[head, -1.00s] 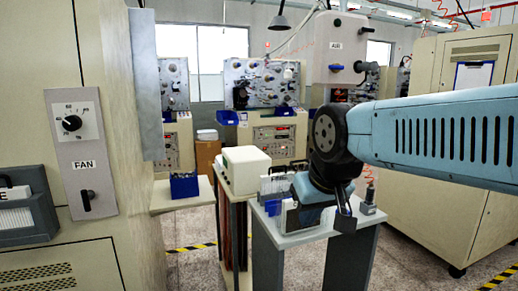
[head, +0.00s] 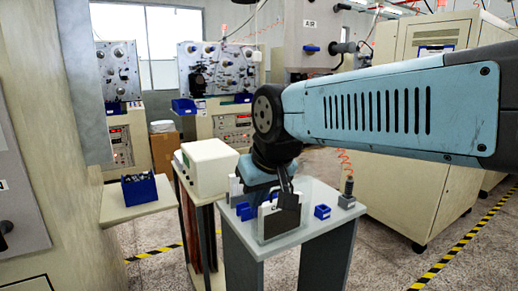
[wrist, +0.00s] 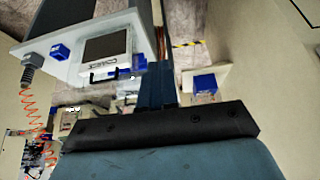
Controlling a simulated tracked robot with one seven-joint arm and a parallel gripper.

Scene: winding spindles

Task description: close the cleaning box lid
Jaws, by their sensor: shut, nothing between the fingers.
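The cleaning box (head: 275,224) stands on the grey table and shows as a white-edged, dark-faced upright panel. Its partly readable lettering is at the top edge. The wrist view shows it as a grey panel with a white frame (wrist: 107,49). I cannot tell clearly from these views how far its lid stands open. My gripper (head: 288,200) points down and is shut and empty. In the head view it overlaps the box's upper right part; contact cannot be told.
A small blue box (head: 322,212) and a grey stand with a red coiled cord (head: 347,195) are on the table's right side. A white device (head: 210,167) stands on a table to the left. A blue bin (head: 139,190) sits on a shelf further left.

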